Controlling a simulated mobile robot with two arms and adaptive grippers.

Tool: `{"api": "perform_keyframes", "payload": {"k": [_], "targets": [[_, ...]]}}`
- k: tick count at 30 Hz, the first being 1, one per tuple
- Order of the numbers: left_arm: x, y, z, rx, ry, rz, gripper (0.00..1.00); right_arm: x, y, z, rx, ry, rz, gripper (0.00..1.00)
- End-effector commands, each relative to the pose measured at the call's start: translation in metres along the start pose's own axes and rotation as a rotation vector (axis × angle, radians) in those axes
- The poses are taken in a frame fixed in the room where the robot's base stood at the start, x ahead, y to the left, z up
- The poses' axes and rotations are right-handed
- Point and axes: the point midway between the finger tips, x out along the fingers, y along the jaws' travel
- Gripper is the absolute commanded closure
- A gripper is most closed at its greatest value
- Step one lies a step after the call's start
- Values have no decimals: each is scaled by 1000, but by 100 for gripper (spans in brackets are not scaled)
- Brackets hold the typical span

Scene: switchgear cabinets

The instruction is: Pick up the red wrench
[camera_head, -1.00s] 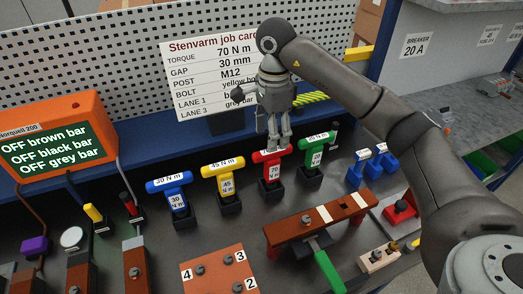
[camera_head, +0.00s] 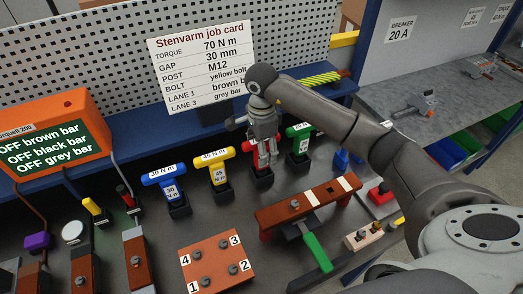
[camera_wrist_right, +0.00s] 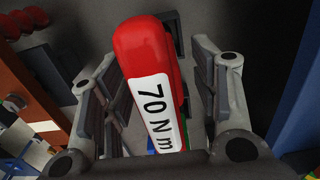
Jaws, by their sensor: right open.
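The red wrench (camera_head: 262,174) is a T-handled tool standing upright in a black holder on the bench, between the yellow and green wrenches. My right gripper (camera_head: 266,163) is over it and hides most of its handle in the head view. In the right wrist view the red handle (camera_wrist_right: 150,85), labelled 70 N m, lies between the two open fingers of my right gripper (camera_wrist_right: 160,100). Gaps show on both sides of the handle, wider on the right. My left gripper is not in view.
The yellow wrench (camera_head: 216,168) and blue wrench (camera_head: 168,183) stand to the left, the green wrench (camera_head: 299,143) close to the right. The job card (camera_head: 203,62) leans behind.

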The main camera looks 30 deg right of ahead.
Motion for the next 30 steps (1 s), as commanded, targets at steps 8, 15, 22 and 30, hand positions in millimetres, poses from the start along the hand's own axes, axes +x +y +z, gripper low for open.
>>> {"api": "perform_keyframes", "payload": {"k": [8, 15, 22, 30], "targets": [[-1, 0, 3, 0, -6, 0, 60, 4, 0, 0, -1, -1, -2, 45], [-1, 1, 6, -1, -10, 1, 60, 4, 0, 0, -1, -1, -2, 74], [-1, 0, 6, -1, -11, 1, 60, 4, 0, 0, -1, -1, -2, 100], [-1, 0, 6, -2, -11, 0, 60, 2, -1, 0, 0, -2, -4, 100]]}}
